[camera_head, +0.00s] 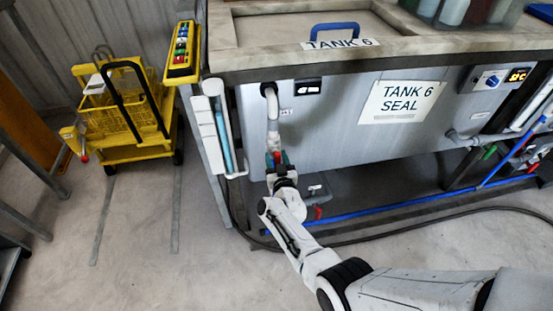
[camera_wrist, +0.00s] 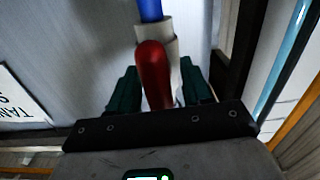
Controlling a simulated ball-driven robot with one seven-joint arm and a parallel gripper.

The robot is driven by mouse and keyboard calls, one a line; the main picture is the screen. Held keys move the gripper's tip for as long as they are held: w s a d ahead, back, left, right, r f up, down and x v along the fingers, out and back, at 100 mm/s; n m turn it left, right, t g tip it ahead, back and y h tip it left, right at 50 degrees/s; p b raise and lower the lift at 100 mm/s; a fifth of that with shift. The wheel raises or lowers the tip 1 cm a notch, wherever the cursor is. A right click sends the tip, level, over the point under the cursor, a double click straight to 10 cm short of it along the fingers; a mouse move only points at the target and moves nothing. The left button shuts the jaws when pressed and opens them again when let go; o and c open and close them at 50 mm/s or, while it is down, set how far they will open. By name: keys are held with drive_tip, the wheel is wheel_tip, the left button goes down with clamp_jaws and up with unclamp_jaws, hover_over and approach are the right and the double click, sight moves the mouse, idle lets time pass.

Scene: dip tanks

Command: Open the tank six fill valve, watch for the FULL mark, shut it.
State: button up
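The tank six front (camera_head: 340,120) is a grey panel with a "TANK 6 SEAL" sign (camera_head: 402,101). A white pipe (camera_head: 272,130) comes down its left part to the fill valve with a red lever (camera_wrist: 154,75). My gripper (camera_head: 281,166) is at the lower end of this pipe. In the wrist view its dark green fingers stand on both sides of the red lever, with a pale gap on the right side, so it looks open around the lever. No FULL mark is legible.
A blue pipe (camera_head: 400,208) and a dark hose (camera_head: 430,217) run low along the tank's front. A yellow cart (camera_head: 120,110) stands at the left. A yellow button box (camera_head: 181,52) is by the tank corner. The floor at the lower left is mostly clear.

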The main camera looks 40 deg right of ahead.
drive_tip(key=p+v, duration=0.5)
drive_tip(key=v, duration=0.5)
drive_tip(key=shift+s+a, duration=0.25)
drive_tip(key=shift+s, duration=0.05)
